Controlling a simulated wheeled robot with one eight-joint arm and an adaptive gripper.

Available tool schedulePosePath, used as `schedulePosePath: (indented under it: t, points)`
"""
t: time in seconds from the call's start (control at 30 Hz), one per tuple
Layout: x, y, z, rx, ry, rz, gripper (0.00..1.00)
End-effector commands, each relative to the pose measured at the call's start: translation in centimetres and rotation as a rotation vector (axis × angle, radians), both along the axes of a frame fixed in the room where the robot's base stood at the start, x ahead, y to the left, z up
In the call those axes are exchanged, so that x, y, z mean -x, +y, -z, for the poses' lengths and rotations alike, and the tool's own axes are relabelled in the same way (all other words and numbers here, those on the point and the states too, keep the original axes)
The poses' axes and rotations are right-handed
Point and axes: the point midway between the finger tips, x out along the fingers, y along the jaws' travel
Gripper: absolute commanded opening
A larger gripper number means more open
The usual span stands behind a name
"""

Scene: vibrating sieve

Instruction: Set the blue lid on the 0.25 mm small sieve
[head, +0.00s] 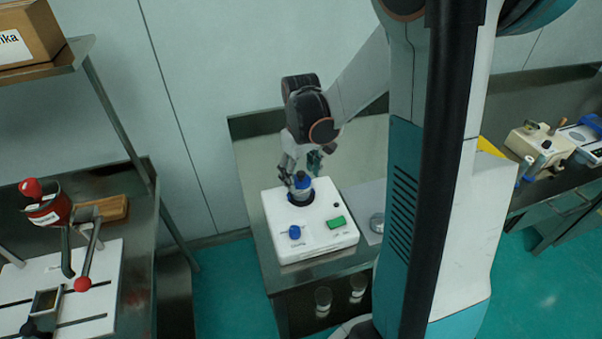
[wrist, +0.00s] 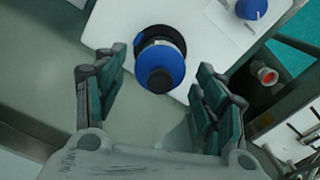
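The blue lid (head: 301,183) with a black knob sits on top of the small sieve (head: 300,195), which stands in the dark round opening of the white shaker (head: 280,215). The lid also shows in the wrist view (wrist: 178,62). I cannot read the 0.25 mm marking, and the lid hides most of the sieve from above. My gripper (head: 302,168) is just above the lid. In the wrist view my gripper (wrist: 160,78) is open, with a finger on each side of the lid and visible gaps to it.
The shaker has a blue dial (head: 294,231) and a green switch (head: 336,222). A small round metal piece (head: 377,222) lies to its right. Jars (head: 323,300) stand on the shelf below. A red-handled press (head: 50,207) stands at left. The metal table (head: 250,140) is bare behind the shaker.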

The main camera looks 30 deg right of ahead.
Motion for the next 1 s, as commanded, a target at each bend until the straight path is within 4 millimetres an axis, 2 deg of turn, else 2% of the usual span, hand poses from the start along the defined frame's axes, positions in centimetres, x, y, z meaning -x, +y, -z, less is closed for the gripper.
schedulePosePath:
  t: [0.23, 0.33, 0.8, 1.0]
  points:
    - [0.0, 0.0, -0.2, 0.0, 0.0, 0.0, 0.65]
    - [0.0, 0.0, -1.0, 0.0, 0.0, 0.0, 0.65]
    - [0.0, 0.0, -10.0, 0.0, 0.0, 0.0, 0.65]
    - [0.0, 0.0, -11.9, 0.0, 0.0, 0.0, 0.65]
